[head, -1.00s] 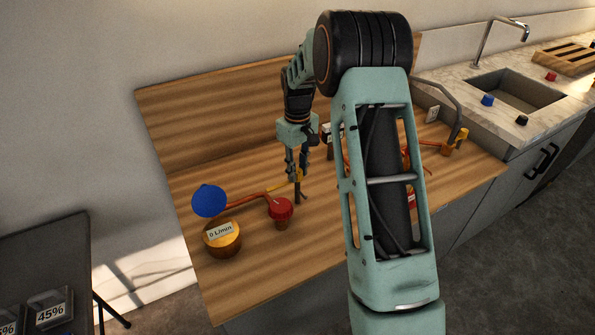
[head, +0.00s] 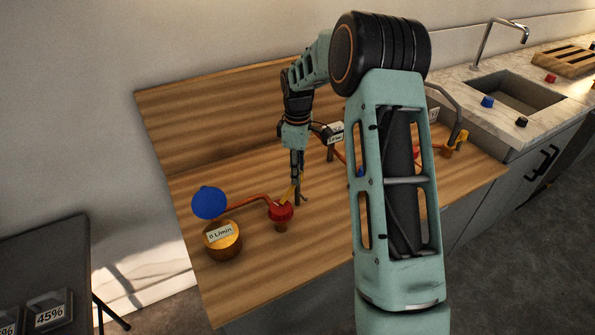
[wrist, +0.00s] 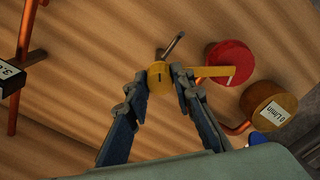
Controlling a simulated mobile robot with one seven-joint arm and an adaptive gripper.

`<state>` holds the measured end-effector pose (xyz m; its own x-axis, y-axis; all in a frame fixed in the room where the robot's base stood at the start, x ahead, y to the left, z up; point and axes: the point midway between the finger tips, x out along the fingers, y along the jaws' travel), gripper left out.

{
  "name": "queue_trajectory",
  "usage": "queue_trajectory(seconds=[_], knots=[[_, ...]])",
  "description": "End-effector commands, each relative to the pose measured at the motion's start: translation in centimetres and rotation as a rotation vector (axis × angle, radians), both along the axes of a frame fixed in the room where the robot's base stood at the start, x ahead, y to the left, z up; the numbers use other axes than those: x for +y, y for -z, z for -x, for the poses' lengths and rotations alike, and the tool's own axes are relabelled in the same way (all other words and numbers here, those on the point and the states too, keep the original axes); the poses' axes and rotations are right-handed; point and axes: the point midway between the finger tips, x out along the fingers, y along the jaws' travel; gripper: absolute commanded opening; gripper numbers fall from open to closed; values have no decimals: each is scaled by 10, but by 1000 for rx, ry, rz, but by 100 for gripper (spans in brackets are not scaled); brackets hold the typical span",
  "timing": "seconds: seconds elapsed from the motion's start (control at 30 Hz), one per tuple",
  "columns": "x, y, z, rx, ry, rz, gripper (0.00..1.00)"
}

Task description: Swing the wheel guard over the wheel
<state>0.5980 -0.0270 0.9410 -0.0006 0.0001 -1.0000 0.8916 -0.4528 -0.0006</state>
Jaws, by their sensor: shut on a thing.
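The wheel is a red knob (head: 281,212) on a short stand on the wooden counter; it also shows in the wrist view (wrist: 229,60). The wheel guard is a yellow flat arm (head: 287,197) with a round hub. In the wrist view the guard's arm (wrist: 214,72) runs right from the hub, and its end overlaps the red wheel. My gripper (wrist: 160,78) is shut on the guard's hub, fingertips on either side of it. In the head view my gripper (head: 298,178) is just behind and right of the wheel.
A blue disc (head: 209,202) and an orange gauge reading 0 L/min (head: 222,240) stand left of the wheel, beside a copper pipe (head: 247,202). More pipes (wrist: 22,75) stand on the other side. A sink (head: 515,95) is far right. The front counter is clear.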

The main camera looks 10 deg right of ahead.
Motion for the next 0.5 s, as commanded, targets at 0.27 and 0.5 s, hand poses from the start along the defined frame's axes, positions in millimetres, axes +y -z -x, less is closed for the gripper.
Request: queue_trajectory(seconds=[0.27,0.5], knots=[[0,-1,-1,-3,-10,0,0],[0,-1,-1,-3,-10,1,32]])
